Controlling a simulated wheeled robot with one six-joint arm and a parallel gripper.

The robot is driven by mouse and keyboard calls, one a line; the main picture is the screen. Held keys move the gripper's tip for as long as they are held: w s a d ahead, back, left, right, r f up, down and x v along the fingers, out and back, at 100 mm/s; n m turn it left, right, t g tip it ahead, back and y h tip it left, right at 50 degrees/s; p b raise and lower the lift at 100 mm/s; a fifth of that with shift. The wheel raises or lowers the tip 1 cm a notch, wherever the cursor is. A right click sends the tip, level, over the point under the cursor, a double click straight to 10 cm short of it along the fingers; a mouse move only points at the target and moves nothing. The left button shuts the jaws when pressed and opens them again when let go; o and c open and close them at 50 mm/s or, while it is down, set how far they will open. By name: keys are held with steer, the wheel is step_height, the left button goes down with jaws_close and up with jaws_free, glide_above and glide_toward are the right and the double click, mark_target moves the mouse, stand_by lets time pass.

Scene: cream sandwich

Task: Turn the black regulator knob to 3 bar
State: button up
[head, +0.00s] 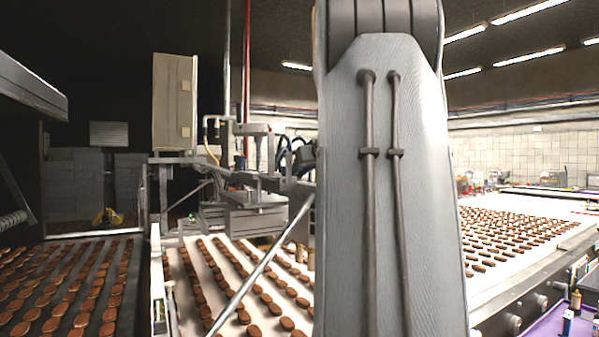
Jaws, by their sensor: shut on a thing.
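The black regulator knob does not show in the head view, and I see no pressure gauge or scale that I can read. My own grey arm link stands upright across the middle right of the view and hides what is behind it. My gripper is not in view. Just left of my arm stands a machine (255,198) with pipes and dark hoses over a conveyor. Whether the regulator is on it I cannot tell.
Rows of brown biscuits lie on a white conveyor (195,325) at the centre, a dark one (80,245) at left and a wide white one (492,283) at right. A diagonal metal bar (262,265) crosses the centre. A beige cabinet (174,100) stands behind. A purple tray (548,325) holds small bottles.

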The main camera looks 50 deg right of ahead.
steer(key=m+y+b, duration=0.1)
steer(key=m+b, duration=0.1)
steer(key=b, duration=0.1)
steer(key=shift+d+f, duration=0.15)
steer(key=shift+d, duration=0.05)
steer(key=shift+s+m+t+y+b, duration=0.1)
steer(key=shift+m+t+y+b, duration=0.5)
steer(key=shift+m+b, duration=0.4)
steer(key=o, duration=1.1)
steer(key=shift+c, duration=0.2)
steer(key=shift+s, duration=0.1)
steer(key=shift+b+v, duration=1.05)
steer(key=shift+v, duration=2.85)
steer(key=shift+d, duration=0.1)
